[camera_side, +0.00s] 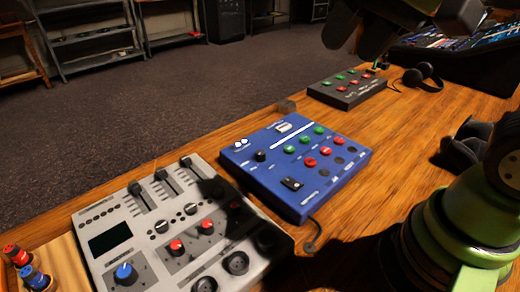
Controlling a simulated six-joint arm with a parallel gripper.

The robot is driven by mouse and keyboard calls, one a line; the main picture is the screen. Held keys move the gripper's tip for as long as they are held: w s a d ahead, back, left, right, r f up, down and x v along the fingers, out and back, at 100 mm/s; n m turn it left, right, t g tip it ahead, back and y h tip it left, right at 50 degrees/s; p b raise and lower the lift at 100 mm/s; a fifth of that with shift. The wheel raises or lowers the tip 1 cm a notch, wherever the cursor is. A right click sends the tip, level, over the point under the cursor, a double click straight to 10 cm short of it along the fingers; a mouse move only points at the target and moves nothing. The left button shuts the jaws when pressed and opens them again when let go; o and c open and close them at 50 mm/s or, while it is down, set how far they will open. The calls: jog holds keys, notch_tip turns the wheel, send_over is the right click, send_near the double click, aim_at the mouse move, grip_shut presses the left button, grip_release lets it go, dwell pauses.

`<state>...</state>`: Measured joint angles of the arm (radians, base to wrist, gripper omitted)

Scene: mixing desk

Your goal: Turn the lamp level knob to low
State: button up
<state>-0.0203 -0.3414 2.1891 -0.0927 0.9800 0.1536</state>
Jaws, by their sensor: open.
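A grey mixer (150,205) lies on the wooden desk at the lower left, with a blue knob (125,273), red-capped knobs and black knobs. The labels are too small to read, so I cannot tell which knob is the lamp level. My gripper (356,38) is at the top edge, partly cut off, open, and apart from the knobs as far as I can see.
A black box with red and green buttons (347,88) stands farther back, near headphones (423,77) and a large console (450,50). Red and blue knobs on a wooden block (58,262) sit at the left. Dark objects (466,145) lie at the right. Bare desk (400,130) lies between.

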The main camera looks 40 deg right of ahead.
jog(key=w+f+m+g+h, duration=0.1)
jog(key=w+f+g, duration=0.15)
jog(key=w, duration=0.35)
jog(key=w+f+m+g, duration=0.1)
jog(key=w+f, duration=0.3)
jog(key=w, duration=0.1)
jog(key=m+g+h, duration=0.1)
jog(key=m+g, duration=0.1)
send_near(260, 152)
notch_tip(260, 152, down, 9)
jog(key=shift+s+d+f, duration=0.1)
jog(key=shift+s+f, duration=0.05)
jog(key=shift+f, duration=0.05)
jog(key=c, duration=0.9)
